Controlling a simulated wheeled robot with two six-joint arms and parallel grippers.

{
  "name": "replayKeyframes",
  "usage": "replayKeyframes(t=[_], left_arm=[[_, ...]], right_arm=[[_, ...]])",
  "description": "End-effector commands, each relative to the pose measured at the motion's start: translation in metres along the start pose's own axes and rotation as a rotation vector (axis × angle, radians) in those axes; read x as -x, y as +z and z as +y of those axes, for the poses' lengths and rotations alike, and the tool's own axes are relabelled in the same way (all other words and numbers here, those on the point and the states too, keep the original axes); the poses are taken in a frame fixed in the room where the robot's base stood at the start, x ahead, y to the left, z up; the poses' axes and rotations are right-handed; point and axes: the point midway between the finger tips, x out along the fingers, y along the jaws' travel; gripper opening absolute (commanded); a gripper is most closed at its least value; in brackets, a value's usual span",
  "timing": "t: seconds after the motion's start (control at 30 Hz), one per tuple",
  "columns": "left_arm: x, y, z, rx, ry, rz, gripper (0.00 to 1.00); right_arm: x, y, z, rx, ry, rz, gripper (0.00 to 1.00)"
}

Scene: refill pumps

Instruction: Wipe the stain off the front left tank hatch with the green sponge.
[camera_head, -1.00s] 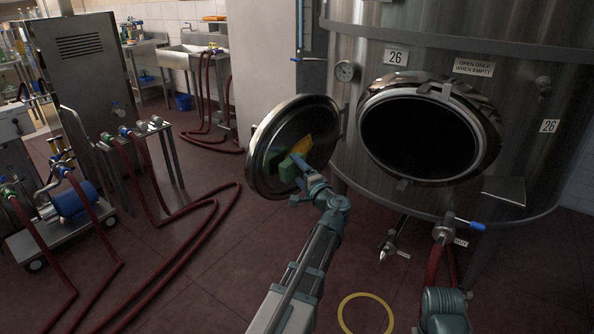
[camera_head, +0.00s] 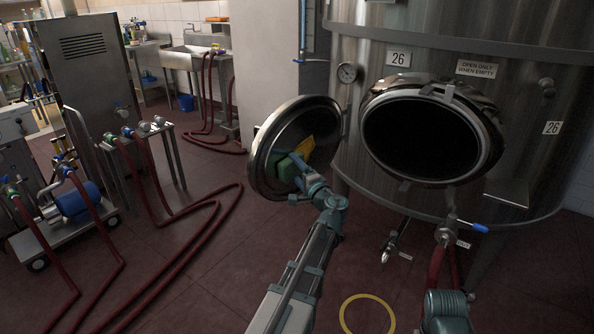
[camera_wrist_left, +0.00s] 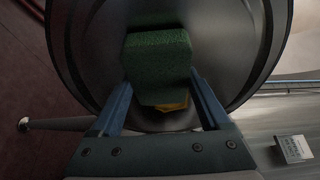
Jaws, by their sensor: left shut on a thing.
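The tank hatch (camera_head: 262,172) is a round steel door, swung open to the left of the tank's dark round opening (camera_head: 420,137). My left gripper (camera_head: 297,168) is in front of the hatch's inner face, shut on the green sponge (camera_head: 285,168). The left wrist view shows the sponge (camera_wrist_left: 158,62) between the two blue fingers, up against or very near the hatch face (camera_wrist_left: 222,50). A yellow patch (camera_wrist_left: 172,106) shows below the sponge there; I cannot tell if it is a stain or reflection. No other stain is visible. Only part of my right arm shows at the bottom right; its gripper is out of view.
The steel tank (camera_head: 520,90) fills the right, with a blue-handled valve (camera_head: 447,232) below its opening. A pump cart (camera_head: 75,212) and red hoses (camera_head: 200,232) lie left on the floor. A yellow ring (camera_head: 367,312) lies at the front.

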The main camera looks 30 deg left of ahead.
Motion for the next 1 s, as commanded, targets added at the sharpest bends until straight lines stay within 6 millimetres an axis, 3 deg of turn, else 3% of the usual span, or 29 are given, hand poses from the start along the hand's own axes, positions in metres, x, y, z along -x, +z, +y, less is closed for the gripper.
replayKeyframes(t=[1.0], left_arm=[[-0.018,0.008,0.0,0.0,0.0,-0.001,0.35]], right_arm=[[0.0,0.0,0.0,0.0,0.0,0.0,0.5]])
